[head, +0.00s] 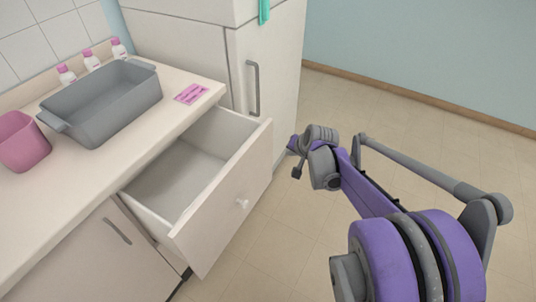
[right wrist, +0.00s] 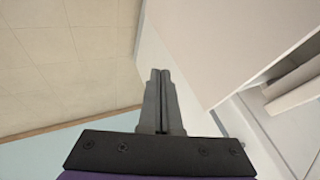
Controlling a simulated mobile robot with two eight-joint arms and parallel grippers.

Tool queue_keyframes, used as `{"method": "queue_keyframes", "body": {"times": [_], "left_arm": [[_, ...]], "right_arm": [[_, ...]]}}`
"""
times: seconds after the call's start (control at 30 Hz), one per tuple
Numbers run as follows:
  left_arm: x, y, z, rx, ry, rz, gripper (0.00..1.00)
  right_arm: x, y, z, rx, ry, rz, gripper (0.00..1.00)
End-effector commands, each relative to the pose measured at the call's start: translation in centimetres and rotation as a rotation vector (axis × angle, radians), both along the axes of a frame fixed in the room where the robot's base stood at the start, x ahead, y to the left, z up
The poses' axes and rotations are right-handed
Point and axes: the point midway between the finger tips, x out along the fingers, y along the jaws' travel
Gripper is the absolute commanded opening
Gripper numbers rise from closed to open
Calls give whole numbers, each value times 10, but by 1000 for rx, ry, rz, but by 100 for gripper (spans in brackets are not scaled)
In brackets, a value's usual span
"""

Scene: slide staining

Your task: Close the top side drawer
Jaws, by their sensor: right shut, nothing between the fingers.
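The top side drawer (head: 222,208) stands pulled out from the counter in the head view. My left gripper is not in view.
A grey basin (head: 103,103), a pink cup (head: 22,142), several pink-capped bottles (head: 91,60) and a pink card (head: 191,94) are on the counter (head: 60,200). A tall white cabinet (head: 283,60) stands behind the drawer. Tiled floor (head: 420,130) is clear at the right.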

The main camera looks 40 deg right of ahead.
Motion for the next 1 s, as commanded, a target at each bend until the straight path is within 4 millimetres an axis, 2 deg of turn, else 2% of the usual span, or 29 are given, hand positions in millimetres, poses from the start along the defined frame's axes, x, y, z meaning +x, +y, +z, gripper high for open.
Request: {"method": "queue_keyframes", "body": {"times": [0.5, 0.7, 1.0], "left_arm": [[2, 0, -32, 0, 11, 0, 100], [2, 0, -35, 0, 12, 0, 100], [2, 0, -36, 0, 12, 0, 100]], "right_arm": [[58, -15, -81, -1, 2, 4, 0], [84, -3, -76, -1, 1, 5, 0], [92, 1, -75, -2, 0, 4, 0]]}}
